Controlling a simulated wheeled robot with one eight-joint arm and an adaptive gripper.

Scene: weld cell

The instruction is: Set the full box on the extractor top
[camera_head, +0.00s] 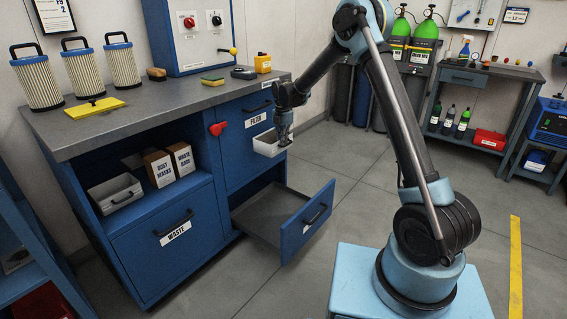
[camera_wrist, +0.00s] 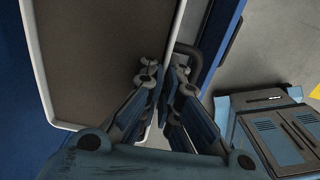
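A white open box (camera_head: 266,146) hangs in front of the blue extractor cabinet, below its grey top (camera_head: 190,95) and above an open drawer. In the wrist view the box (camera_wrist: 38,70) shows a pale rim and a dark grey-brown inside; whether that is dust or the bare bottom I cannot tell. My gripper (camera_head: 284,135) is at the box's right side. In the wrist view its fingers (camera_wrist: 165,88) are closed together on the box's right wall. The box looks about level.
The drawer (camera_head: 290,220) juts out. A second white box (camera_head: 117,193) sits on the shelf. Bare top lies mid-counter.

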